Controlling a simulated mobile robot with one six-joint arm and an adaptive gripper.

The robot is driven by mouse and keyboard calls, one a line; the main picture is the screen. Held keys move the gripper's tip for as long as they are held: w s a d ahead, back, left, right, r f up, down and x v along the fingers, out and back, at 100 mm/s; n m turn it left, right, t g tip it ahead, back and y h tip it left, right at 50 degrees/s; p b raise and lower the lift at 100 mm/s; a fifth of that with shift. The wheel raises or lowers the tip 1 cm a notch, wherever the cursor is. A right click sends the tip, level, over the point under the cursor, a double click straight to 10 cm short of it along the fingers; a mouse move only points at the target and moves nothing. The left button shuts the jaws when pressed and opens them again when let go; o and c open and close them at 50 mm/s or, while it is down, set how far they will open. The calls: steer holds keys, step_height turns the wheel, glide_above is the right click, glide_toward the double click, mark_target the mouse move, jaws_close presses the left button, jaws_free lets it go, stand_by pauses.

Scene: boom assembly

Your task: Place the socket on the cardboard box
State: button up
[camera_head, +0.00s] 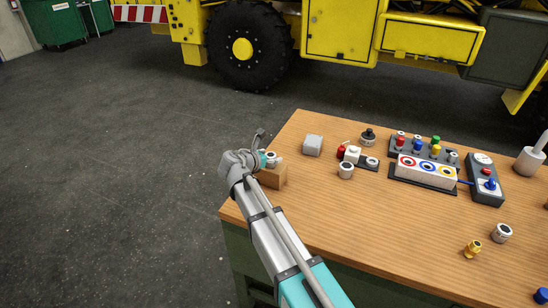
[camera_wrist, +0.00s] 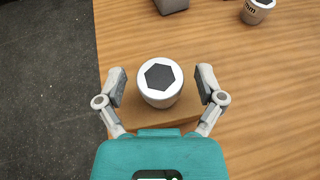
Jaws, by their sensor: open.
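The socket (camera_wrist: 160,84) is a silvery-white cylinder with a dark hexagonal opening facing up. It stands upright on the cardboard box (camera_wrist: 150,116), a small brown block at the table's left edge. My gripper (camera_wrist: 161,76) is open, with one finger on each side of the socket and a visible gap on both sides. In the head view my gripper (camera_head: 259,157) is at the box (camera_head: 272,178) and partly hides it. The socket (camera_head: 271,156) shows there on the box's top.
The wooden table (camera_head: 330,225) also holds a grey cube (camera_head: 313,145), another socket (camera_head: 346,170), a socket at the right (camera_head: 502,232), a brass fitting (camera_head: 473,248) and a control panel (camera_head: 426,171). The table's front middle is clear. Dark floor lies left of it.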

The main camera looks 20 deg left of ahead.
steer(key=shift+r, duration=0.2)
steer(key=shift+s+a+r+p, duration=0.1)
steer(key=shift+s+p, duration=0.1)
steer(key=shift+p, duration=0.1)
steer(key=p+v, duration=0.4)
steer(key=v, duration=0.7)
steer(key=shift+s, duration=0.25)
stand_by(0.4)
